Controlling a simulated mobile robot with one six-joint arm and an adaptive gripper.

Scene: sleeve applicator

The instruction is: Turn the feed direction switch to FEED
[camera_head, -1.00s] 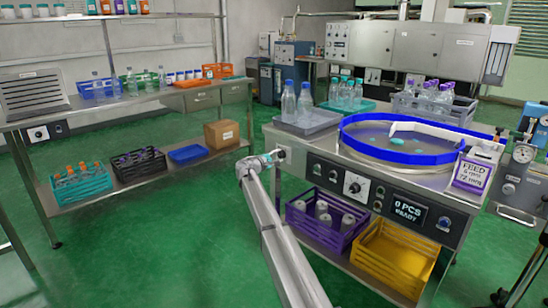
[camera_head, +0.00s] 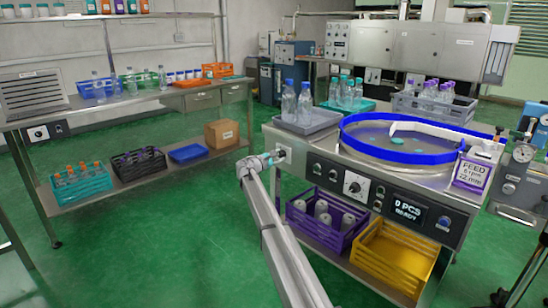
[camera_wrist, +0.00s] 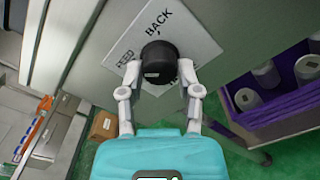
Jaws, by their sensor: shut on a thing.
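The feed direction switch is a round black knob (camera_wrist: 159,60) on a pale label plate (camera_wrist: 196,40) in the wrist view. The plate reads BACK above the knob and what looks like FEED to its left. A third label below it is mostly hidden by the knob and a finger. A small pale mark shows low on the knob; which label it points to I cannot tell. My gripper (camera_wrist: 160,70) is shut on the knob, one finger on each side. In the head view my gripper (camera_head: 270,159) is at the left end panel (camera_head: 291,171) of the machine.
A blue-rimmed feeder bowl (camera_head: 346,137) and a grey tray of bottles (camera_head: 304,130) stand on the machine. A purple crate (camera_head: 318,236) and a yellow crate (camera_head: 390,265) sit on its lower shelf. Green floor lies open to the left.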

